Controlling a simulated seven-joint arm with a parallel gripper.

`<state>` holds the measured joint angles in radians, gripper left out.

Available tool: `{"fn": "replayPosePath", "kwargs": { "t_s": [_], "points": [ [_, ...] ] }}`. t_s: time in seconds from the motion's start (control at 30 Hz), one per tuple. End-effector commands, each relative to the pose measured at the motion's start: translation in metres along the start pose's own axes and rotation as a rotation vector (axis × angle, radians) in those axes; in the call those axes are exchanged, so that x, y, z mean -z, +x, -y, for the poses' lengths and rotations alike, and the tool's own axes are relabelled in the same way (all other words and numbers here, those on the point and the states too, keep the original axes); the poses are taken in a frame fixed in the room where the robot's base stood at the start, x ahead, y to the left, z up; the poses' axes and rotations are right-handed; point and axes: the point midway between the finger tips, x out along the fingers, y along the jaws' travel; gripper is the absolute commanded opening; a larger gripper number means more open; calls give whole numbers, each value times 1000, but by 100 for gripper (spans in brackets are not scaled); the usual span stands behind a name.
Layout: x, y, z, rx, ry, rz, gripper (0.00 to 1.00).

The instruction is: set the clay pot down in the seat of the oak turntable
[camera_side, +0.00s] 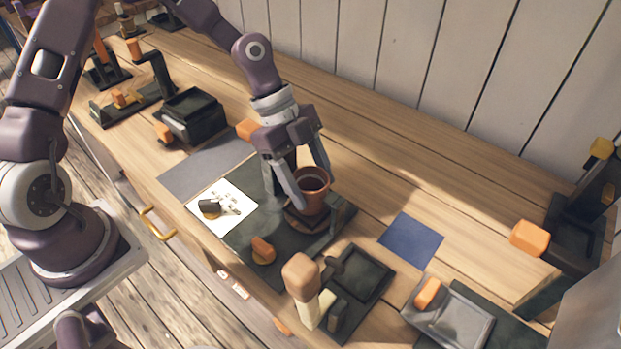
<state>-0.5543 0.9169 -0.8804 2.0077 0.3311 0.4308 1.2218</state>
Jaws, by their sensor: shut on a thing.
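The clay pot (313,198) is a small reddish-brown pot, upright, with a dark opening. My gripper (312,190) points down with its fingers on either side of the pot, shut on it. The oak turntable (300,222) appears as a dark brown wooden piece directly below the pot, on a dark green mat. The pot's base is at or just above it; I cannot tell whether they touch. The seat is hidden by the pot and the near finger.
A dark bracket (341,212) stands close to the pot's right. A white sheet (222,207) with small pieces lies left. A wooden-headed tool (302,280) stands in front beside a dark tray (362,272). A blue square (411,237) lies flat at right, with bare bench behind it.

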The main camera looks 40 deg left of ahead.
Motion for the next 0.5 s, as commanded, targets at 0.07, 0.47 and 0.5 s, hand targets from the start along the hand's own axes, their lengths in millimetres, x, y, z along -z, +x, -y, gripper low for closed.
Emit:
{"fn": "replayPosePath", "kwargs": {
  "t_s": [0.07,0.47,0.5],
  "points": [
    [-1,1,0,0,0,0,12],
    [-5,8,0,0,-1,-1,12],
    [-5,9,0,0,-1,-1,12]
  ]
}}
